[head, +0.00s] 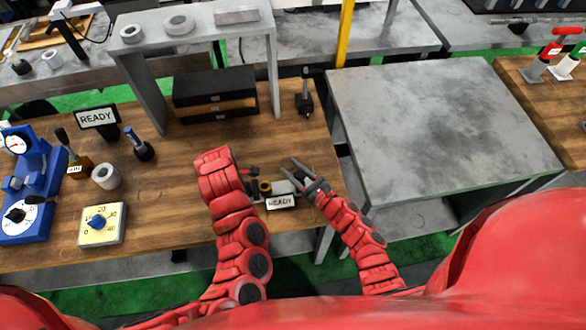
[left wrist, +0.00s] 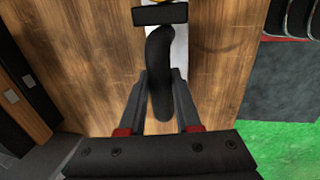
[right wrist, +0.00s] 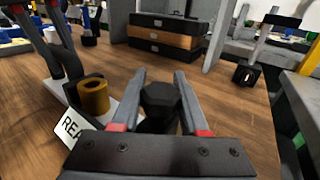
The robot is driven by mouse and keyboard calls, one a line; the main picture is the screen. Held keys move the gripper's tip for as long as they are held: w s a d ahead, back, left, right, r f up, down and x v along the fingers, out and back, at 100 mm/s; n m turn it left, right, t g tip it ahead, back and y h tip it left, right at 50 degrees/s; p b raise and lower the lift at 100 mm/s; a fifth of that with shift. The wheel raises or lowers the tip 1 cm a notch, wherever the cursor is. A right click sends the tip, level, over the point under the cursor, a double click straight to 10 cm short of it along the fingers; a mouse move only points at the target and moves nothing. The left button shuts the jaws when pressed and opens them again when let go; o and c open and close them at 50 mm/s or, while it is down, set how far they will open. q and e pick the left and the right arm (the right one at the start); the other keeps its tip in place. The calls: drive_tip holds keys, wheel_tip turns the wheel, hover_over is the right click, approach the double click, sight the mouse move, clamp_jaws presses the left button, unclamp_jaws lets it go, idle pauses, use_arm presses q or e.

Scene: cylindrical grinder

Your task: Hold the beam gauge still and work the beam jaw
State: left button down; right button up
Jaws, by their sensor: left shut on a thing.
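The beam gauge stands near the table's front right, with a pale base (head: 283,187), a brass-coloured ring (head: 265,186) and a READY plate (head: 281,202). My left gripper (left wrist: 160,78) is shut on the gauge's black curved handle (left wrist: 161,50); in the head view my left arm hides most of this grip. My right gripper (head: 289,171) is open at the gauge's right end. In the right wrist view its fingers stand on either side of a dark faceted knob (right wrist: 161,98); I cannot tell if they touch it. The brass ring (right wrist: 93,97) is left of them.
A black drawer box (head: 215,95) and a grey shelf stand (head: 143,80) are behind the gauge. A black post fixture (head: 304,101) stands at back right. A blue dial device (head: 32,190) and a yellow dial box (head: 101,224) are at left. A grey table (head: 430,120) stands right, bare.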

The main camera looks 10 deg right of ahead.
drive_tip(key=c, duration=0.3)
drive_tip(key=a, duration=0.4)
drive_tip(key=shift+a, duration=0.25)
drive_tip(key=o, duration=1)
drive_tip(key=shift+d, duration=0.1)
drive_tip(key=v, duration=1.2)
